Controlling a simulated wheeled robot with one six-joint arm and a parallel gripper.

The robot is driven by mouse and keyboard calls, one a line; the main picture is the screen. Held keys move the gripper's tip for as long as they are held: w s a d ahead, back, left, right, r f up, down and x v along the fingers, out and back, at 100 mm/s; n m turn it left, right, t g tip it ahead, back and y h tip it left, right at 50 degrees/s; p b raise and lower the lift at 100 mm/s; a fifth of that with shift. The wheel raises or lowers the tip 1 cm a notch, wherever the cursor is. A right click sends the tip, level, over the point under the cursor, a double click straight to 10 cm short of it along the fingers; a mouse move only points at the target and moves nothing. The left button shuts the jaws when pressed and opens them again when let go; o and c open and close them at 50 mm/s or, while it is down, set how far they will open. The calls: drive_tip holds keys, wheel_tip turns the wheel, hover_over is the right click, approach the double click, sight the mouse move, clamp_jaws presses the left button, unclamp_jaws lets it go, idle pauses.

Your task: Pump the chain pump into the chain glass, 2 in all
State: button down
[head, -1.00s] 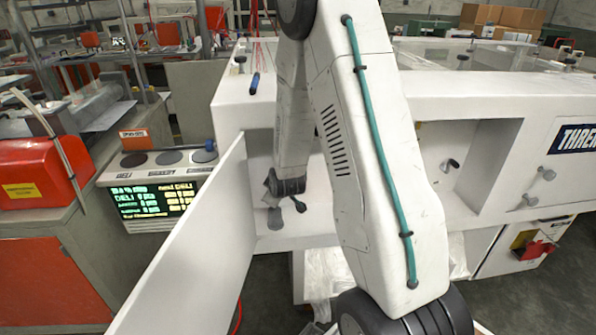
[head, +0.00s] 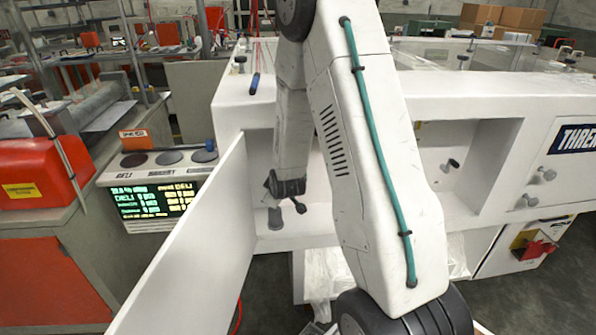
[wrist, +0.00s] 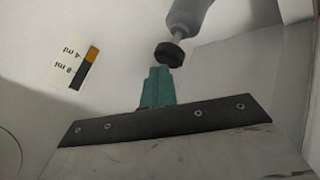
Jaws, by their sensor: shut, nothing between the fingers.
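In the wrist view my gripper (wrist: 158,88) shows as teal fingers closed together, with nothing between them. Just beyond the fingertips is what looks like the pump: a black round cap (wrist: 170,54) on a thin stem and a grey body (wrist: 188,16). The tips look close to the cap; I cannot tell whether they touch. In the head view my gripper (head: 287,187) is inside the open white compartment, mostly dark and small. A short grey cylinder (head: 275,218), possibly the pump, stands just below it. I cannot make out the chain glass in either view.
An open white door panel (head: 190,250) stands left of the compartment (head: 262,150). A scale label marked 4 ml and 8 ml (wrist: 84,68) shows in the wrist view. A lit display (head: 155,200) stands at the left. Knobs (head: 545,175) stick out from the right-hand front.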

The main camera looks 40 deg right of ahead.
drive_tip(key=shift+f, duration=0.75)
idle(0.6)
drive_tip(key=shift+r, duration=1.05)
drive_tip(key=shift+r, duration=2.9)
